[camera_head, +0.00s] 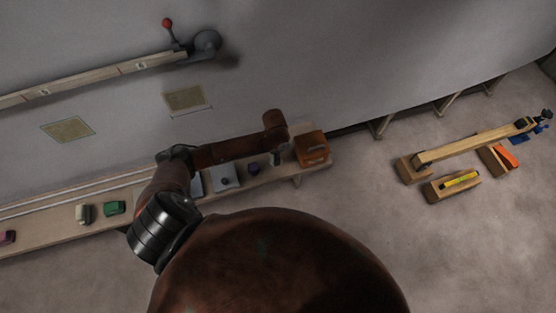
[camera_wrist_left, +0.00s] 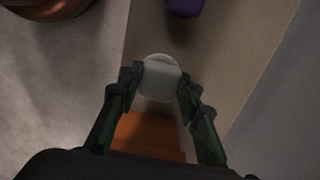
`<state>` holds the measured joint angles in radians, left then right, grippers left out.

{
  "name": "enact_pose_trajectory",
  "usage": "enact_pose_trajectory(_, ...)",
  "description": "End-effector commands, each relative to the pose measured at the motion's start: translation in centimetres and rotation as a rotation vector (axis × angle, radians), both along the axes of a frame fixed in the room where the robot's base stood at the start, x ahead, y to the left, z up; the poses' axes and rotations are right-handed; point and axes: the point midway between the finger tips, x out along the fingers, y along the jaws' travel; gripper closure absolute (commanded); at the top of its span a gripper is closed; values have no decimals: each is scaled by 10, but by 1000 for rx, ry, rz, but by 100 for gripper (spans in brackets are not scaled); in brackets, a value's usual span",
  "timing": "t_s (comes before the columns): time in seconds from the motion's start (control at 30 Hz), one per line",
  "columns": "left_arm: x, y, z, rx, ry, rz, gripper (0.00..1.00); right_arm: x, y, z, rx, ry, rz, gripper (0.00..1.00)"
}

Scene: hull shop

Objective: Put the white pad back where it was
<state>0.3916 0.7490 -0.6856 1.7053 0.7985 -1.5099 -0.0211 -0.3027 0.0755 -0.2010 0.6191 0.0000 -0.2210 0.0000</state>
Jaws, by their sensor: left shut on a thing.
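In the left wrist view a round white pad (camera_wrist_left: 160,72) sits between the fingertips of my left gripper (camera_wrist_left: 158,84), which is shut on it. The pad is over the pale shelf. An orange box lies below and behind it between the fingers (camera_wrist_left: 150,137). In the head view my left gripper (camera_head: 278,157) points down over the long shelf (camera_head: 40,240), between a purple object (camera_head: 253,168) and the orange box (camera_head: 312,148). I cannot make out the pad clearly there, nor tell its height above the shelf. My right gripper is not in view.
The curved grey hull wall (camera_head: 350,60) rises behind. A wooden beam (camera_head: 475,143) and a yellow-marked block (camera_head: 458,183) lie on the floor at right.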

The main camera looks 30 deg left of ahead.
Motion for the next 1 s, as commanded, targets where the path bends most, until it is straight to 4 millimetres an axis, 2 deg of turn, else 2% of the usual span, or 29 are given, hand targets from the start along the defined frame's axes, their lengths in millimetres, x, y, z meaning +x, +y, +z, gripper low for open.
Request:
enact_pose_trajectory(0.07, 7, -1, -9, -1, -1, 0, 96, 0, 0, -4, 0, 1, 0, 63)
enact_pose_trajectory(0.27, 15, -2, -17, 0, -1, -1, 96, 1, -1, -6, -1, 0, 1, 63)
enact_pose_trajectory(0.5, 17, -1, -49, 1, 1, 0, 96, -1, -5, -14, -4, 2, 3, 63)
enact_pose_trajectory(0.87, 17, -1, -52, 0, -1, 0, 96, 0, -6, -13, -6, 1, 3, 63)
enact_pose_trajectory(0.9, 17, -1, -53, 1, -1, 0, 67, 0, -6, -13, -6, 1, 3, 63)
enact_pose_trajectory(1.0, 17, -1, -52, 1, -1, 0, 60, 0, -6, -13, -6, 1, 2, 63)
